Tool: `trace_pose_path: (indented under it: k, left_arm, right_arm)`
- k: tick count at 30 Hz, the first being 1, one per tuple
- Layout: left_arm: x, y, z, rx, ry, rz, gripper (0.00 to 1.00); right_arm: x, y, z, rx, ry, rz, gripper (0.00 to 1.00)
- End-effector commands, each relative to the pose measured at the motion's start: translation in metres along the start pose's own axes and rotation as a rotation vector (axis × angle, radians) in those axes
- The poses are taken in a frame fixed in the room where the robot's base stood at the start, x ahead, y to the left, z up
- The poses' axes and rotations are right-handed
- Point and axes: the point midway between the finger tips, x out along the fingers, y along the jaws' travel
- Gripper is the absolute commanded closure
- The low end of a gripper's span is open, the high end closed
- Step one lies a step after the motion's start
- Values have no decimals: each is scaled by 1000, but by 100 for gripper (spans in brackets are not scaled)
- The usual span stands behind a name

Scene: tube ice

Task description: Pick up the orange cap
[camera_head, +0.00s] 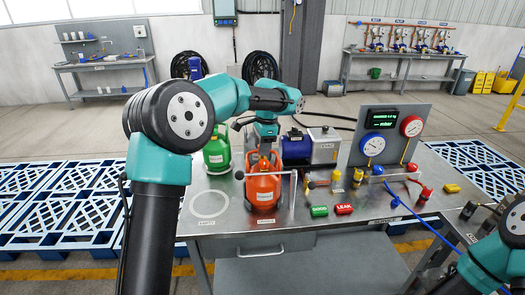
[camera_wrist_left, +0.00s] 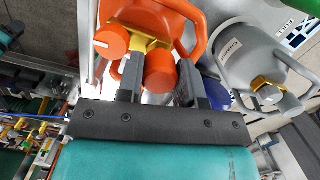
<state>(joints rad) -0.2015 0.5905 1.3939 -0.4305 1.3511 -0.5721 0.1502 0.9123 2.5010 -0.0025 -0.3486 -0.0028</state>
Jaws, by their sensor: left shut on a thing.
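The orange cap (camera_wrist_left: 160,72) sits between the two fingers of my left gripper (camera_wrist_left: 161,88) in the left wrist view. The gripper is shut on it. The orange cylinder (camera_wrist_left: 160,12) with its orange handle and a yellow valve is right behind the cap. In the head view my left gripper (camera_head: 265,150) points down over the top of the orange cylinder (camera_head: 263,187), which stands on the table. The cap is hidden there by the gripper. I cannot tell whether the cap is clear of the valve. My right arm shows at the lower right edge; its fingers are unclear.
A green cylinder (camera_head: 217,152) stands left of the orange one. A grey cylinder (camera_wrist_left: 240,48) is close beside it in the left wrist view. A gauge panel (camera_head: 389,138), a blue-grey pump (camera_head: 324,145) and small red and green tags share the table. An empty ring (camera_head: 209,204) marks free room.

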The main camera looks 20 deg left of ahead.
Motion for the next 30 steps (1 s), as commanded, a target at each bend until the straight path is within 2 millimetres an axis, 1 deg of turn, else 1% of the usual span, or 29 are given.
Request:
trace_pose_path:
  k: [6, 14, 17, 19, 24, 27, 30]
  left_arm:
    - [-19, 1, 3, -1, 1, 0, 100]
    - [-19, 26, 10, 2, -1, 0, 100]
    - [-20, 41, 14, 1, 0, 0, 100]
    - [-21, 55, 19, 3, 0, 0, 100]
    - [-24, 95, 30, 4, -1, -1, 100]
    - [-25, 117, 37, 4, 1, -2, 100]
    - [-26, 134, 42, 3, 0, -1, 100]
  right_arm:
    - [0, 0, 0, 0, 0, 0, 57]
    - [0, 0, 0, 0, 0, 0, 57]
    - [0, 0, 0, 0, 0, 0, 57]
    - [0, 0, 0, 0, 0, 0, 57]
    - [0, 0, 0, 0, 0, 0, 57]
    - [0, 0, 0, 0, 0, 0, 57]
    - [0, 0, 0, 0, 0, 0, 57]
